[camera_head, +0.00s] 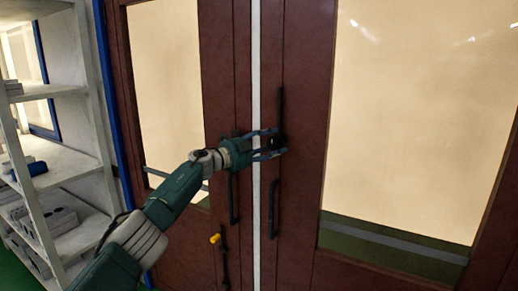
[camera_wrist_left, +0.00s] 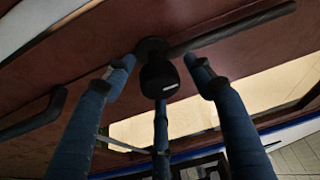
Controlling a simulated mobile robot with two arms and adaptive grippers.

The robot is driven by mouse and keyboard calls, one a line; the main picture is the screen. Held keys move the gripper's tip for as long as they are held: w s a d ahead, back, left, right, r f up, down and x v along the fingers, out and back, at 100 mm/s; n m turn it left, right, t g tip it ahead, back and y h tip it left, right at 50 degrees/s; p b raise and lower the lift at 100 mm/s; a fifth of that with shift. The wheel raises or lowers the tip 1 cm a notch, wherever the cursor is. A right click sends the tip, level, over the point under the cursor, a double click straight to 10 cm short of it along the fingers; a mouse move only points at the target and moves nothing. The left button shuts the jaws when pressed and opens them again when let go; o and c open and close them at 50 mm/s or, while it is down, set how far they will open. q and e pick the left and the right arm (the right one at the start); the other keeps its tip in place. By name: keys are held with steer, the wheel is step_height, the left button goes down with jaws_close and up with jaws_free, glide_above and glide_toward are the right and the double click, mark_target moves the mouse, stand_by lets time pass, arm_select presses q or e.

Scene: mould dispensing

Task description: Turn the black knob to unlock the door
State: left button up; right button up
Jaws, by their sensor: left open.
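The black knob (camera_head: 275,143) is on the brown right-hand door panel (camera_head: 300,190), close to the pale seam between the two panels. In the left wrist view the knob (camera_wrist_left: 158,79) is a dark rounded piece on a round base. My left gripper (camera_head: 280,141) is open at the knob, its fingers spread above and below it in the head view. In the wrist view, the fingers (camera_wrist_left: 160,66) stand around the knob with visible gaps at the two upper ones; whether the lowest finger touches it I cannot tell. My right gripper is not in view.
A black bar (camera_head: 280,105) extends upward by the knob. Black pull handles (camera_head: 234,200) (camera_head: 273,208) stand lower on both panels. A yellow-tipped piece (camera_head: 215,239) sits low on the left panel. A white shelf rack (camera_head: 62,168) with boxes stands at the left.

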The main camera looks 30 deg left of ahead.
arm_select(q)
steer(key=v, duration=1.1)
steer(key=shift+s+r, duration=0.15)
steer(key=shift+s, duration=0.15)
